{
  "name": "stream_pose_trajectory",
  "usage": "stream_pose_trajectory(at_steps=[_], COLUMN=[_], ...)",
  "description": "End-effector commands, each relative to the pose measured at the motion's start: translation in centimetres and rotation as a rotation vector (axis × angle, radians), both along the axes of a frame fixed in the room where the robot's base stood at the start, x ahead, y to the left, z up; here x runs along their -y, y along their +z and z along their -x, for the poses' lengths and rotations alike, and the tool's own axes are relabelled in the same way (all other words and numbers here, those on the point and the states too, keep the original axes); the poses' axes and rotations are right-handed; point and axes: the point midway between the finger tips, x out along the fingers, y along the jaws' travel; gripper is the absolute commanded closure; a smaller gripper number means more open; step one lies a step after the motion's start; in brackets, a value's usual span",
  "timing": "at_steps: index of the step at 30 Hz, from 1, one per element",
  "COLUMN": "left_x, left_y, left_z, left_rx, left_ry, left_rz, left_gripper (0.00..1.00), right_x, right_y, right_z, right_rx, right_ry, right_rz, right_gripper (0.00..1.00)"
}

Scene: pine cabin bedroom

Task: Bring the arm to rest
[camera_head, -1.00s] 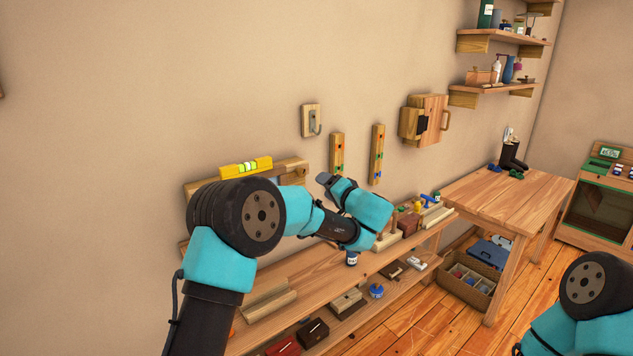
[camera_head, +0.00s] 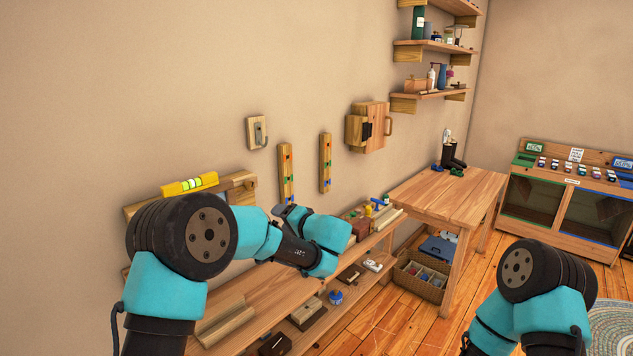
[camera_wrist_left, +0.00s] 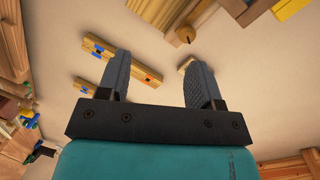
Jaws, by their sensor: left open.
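My left arm (camera_head: 205,240) is teal and black and comes in from the lower left, folded in front of the wall shelf. My left gripper (camera_head: 284,211) points toward the wall at the end of it. In the left wrist view its two grey fingers (camera_wrist_left: 158,72) stand well apart with nothing between them. Wall strips with coloured marks show past the fingers, apart from them. My right arm (camera_head: 535,290) shows at the lower right as a bent joint. Its gripper is outside the view.
A long low shelf unit (camera_head: 262,292) with small boxes runs along the wall behind my left arm. A yellow level (camera_head: 188,184) lies on a wall rack. A wooden table (camera_head: 448,196) stands further right, with a basket (camera_head: 418,282) below. Wooden floor is open between the arms.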

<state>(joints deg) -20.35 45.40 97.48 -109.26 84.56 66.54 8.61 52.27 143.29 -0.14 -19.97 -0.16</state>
Motion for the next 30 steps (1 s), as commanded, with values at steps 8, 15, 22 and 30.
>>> stream_pose_trajectory(at_steps=[8, 15, 22, 30], left_x=[-4.3, -6.4, -6.7, -6.1], left_y=[-14.7, -26.8, -35.8, -41.3], left_z=[3.3, 10.6, 20.1, 29.8], left_rx=[-0.485, -0.859, -1.088, -1.071], left_ry=[-0.009, -0.028, -0.04, -0.006], left_rz=[0.21, 0.505, 0.894, 1.338], left_gripper=[0.4, 0.4, 0.4, 0.4], right_x=[0.0, 0.0, 0.0, 0.0], right_y=[0.0, 0.0, 0.0, 0.0], right_z=[0.0, 0.0, 0.0, 0.0], right_rx=[0.0, 0.0, 0.0, 0.0], right_ry=[0.0, 0.0, 0.0, 0.0], right_rz=[0.0, 0.0, 0.0, 0.0], right_gripper=[0.57, 0.57, 0.57, 0.57])
